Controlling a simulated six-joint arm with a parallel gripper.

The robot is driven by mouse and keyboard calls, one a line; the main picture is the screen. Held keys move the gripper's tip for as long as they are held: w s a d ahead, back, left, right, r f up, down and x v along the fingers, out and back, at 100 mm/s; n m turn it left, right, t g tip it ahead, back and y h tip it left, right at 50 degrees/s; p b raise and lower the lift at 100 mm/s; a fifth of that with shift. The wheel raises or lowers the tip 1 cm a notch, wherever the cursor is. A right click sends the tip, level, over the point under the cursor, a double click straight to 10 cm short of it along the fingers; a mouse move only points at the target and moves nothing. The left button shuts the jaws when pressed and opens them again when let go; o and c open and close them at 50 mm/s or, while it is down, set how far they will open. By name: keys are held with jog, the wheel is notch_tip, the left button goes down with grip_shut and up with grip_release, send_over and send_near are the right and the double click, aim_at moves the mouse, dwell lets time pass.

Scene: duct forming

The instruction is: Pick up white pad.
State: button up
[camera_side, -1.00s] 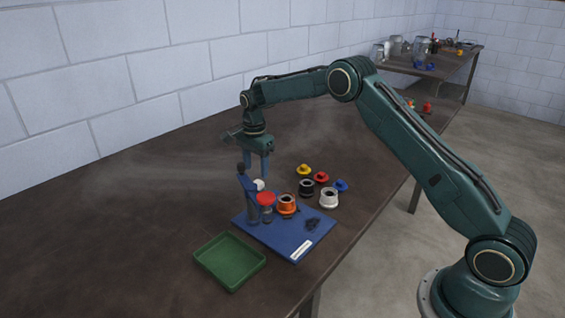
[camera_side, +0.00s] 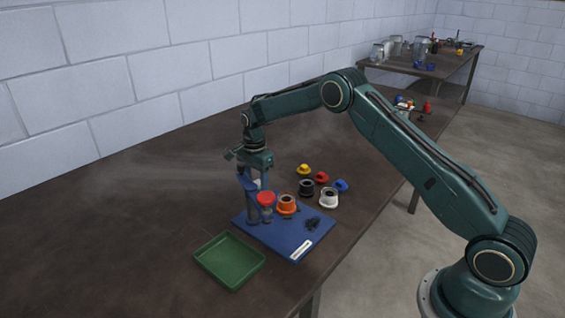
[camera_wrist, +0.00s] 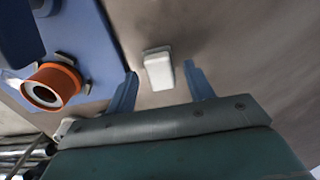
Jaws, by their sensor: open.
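The white pad (camera_wrist: 159,70) is a small pale block on the brown table, seen in the wrist view between and just beyond my two fingertips. In the side view only a sliver of white shows behind the blue post, so most of it is hidden there. My gripper (camera_wrist: 160,88) is open, with one finger on each side of the pad and no clear contact. In the side view my gripper (camera_side: 253,180) is low, just behind the blue fixture, and its fingertips are partly hidden.
The blue base plate (camera_side: 297,238) carries a post with a red knob (camera_side: 265,199) and an orange ring (camera_side: 286,203). Black and white (camera_side: 329,197) rings and several coloured caps stand to the right. A green tray (camera_side: 229,262) sits in front. The table's left side is clear.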

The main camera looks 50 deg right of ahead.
aim_at(257, 183)
jog(key=shift+c, duration=0.2)
jog(key=c, duration=1)
jog(key=shift+r, duration=0.1)
jog(key=shift+c, duration=0.2)
notch_tip(257, 183, up, 20)
dwell(0.3)
jog(key=shift+o, duration=1.2)
jog(key=shift+c, duration=0.7)
jog(key=shift+s, duration=0.1)
